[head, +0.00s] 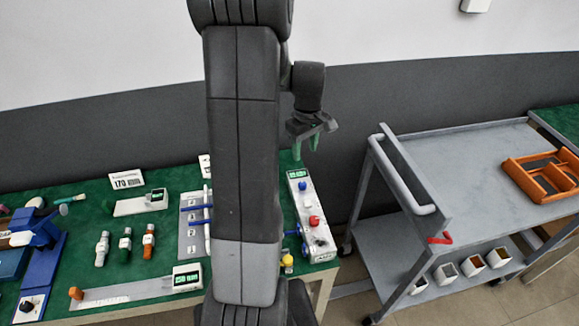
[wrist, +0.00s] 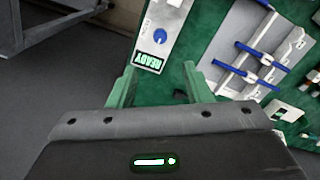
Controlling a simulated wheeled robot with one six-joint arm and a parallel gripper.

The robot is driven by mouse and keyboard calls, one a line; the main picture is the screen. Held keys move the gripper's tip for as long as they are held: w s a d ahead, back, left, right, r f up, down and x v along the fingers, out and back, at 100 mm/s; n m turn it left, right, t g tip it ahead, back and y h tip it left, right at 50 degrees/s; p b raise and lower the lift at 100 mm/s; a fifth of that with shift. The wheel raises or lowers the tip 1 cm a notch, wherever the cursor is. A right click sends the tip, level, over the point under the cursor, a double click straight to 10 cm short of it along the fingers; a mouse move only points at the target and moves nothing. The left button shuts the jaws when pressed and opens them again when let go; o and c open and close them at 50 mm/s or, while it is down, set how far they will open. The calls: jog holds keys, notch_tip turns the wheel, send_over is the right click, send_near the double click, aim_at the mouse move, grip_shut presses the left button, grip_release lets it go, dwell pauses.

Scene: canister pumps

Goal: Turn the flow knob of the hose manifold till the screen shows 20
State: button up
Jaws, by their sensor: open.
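A long white panel (head: 297,198), which looks like the hose manifold, stands at the bench's right end. At its far end are a lit green screen (head: 297,174) and a round blue knob (head: 302,186). In the wrist view the screen (wrist: 152,60) reads READY, and the blue knob (wrist: 159,36) has a pale pointer mark. A red knob (head: 314,221) sits further along the panel. My gripper (head: 306,146) is open and empty, above and beyond the panel's far end. Its green fingers (wrist: 160,83) show apart in the wrist view, touching nothing. My arm hides part of the bench.
Left of the panel is a grey numbered board (head: 190,235) with blue clamps. A yellow knob (head: 287,260) is near the panel's front. A grey cart (head: 470,175) with an orange tray (head: 515,180) stands to the right, with open floor between.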

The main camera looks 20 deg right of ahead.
aim_at(303, 183)
notch_tip(303, 183, down, 14)
jog(key=shift+s+r+p, duration=0.15)
jog(key=shift+p, duration=0.85)
jog(key=shift+c, duration=0.5)
grip_shut()
